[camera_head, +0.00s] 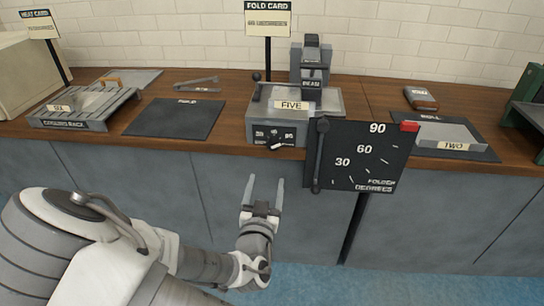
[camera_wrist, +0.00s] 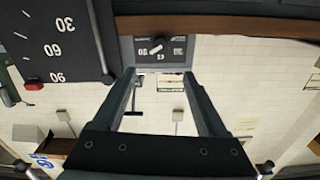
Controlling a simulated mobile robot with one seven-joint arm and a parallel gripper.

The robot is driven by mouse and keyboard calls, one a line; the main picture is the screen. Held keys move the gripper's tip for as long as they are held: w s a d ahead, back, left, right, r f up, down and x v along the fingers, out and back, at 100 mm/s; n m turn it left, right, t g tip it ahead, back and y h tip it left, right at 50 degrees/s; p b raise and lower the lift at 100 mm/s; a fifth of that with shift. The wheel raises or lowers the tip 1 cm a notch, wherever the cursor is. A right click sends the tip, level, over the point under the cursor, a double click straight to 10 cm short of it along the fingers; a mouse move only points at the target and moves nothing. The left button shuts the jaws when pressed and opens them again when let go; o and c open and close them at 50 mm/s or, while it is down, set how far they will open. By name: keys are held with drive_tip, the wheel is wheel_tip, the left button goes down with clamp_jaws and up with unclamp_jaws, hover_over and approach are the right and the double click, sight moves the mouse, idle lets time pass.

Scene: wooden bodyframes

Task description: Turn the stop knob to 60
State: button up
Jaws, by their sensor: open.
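The stop knob (camera_head: 275,143) is a small dial with a white pointer on a black panel (camera_head: 260,135), low on the front of the grey machine labelled FIVE (camera_head: 325,103). The pointer is tilted; I cannot tell which number it marks. In the wrist view the knob (camera_wrist: 156,48) appears upside down, just beyond and between my fingertips. My gripper (camera_head: 264,184) is open and empty, in front of the cabinet and below the knob, apart from it. Its two fingers also show in the wrist view (camera_wrist: 159,78).
A black degree plate (camera_head: 362,158) marked 30, 60 and 90 projects at the machine's front right, with a lever (camera_head: 319,155) and a red tab (camera_head: 410,127). A black mat (camera_head: 175,119) and a cooling rack (camera_head: 80,108) lie left on the wooden counter.

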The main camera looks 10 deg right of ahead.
sight(273, 146)
drive_tip(key=b+x, duration=0.5)
drive_tip(key=x, duration=0.9)
drive_tip(key=shift+w+d, duration=0.1)
drive_tip(key=shift+w, duration=0.2)
clamp_jaws()
